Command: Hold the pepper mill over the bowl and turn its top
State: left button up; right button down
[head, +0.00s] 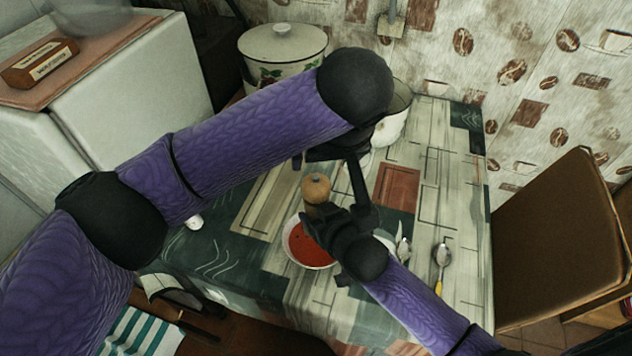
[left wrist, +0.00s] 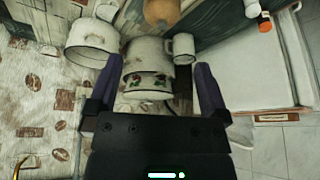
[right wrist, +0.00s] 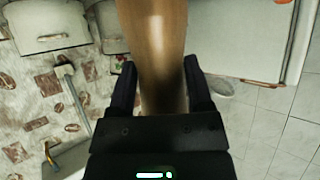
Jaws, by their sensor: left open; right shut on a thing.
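In the right wrist view the brown mill (right wrist: 155,50) fills the space between the fingers. My left gripper (head: 328,166) is open and empty, just above and beyond the mill's top. In the left wrist view the mill's round top (left wrist: 161,11) shows at the upper edge, past the spread fingers (left wrist: 157,70). The grippers hide part of the bowl and mill.
A lidded enamel pot (head: 283,48) stands at the back, with another white pot (head: 393,122) partly behind my left arm. A spoon (head: 441,258) lies right of the bowl. A brown chair (head: 555,235) is at the right. The table's right-back part is clear.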

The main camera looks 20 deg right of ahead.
aim_at(317, 182)
pick_arm(q)
jog(key=shift+n, duration=0.6)
jog(key=x, duration=1.2)
jog(key=shift+s+a+f, duration=0.1)
jog(key=shift+s, duration=0.2)
jog(key=c, duration=1.1)
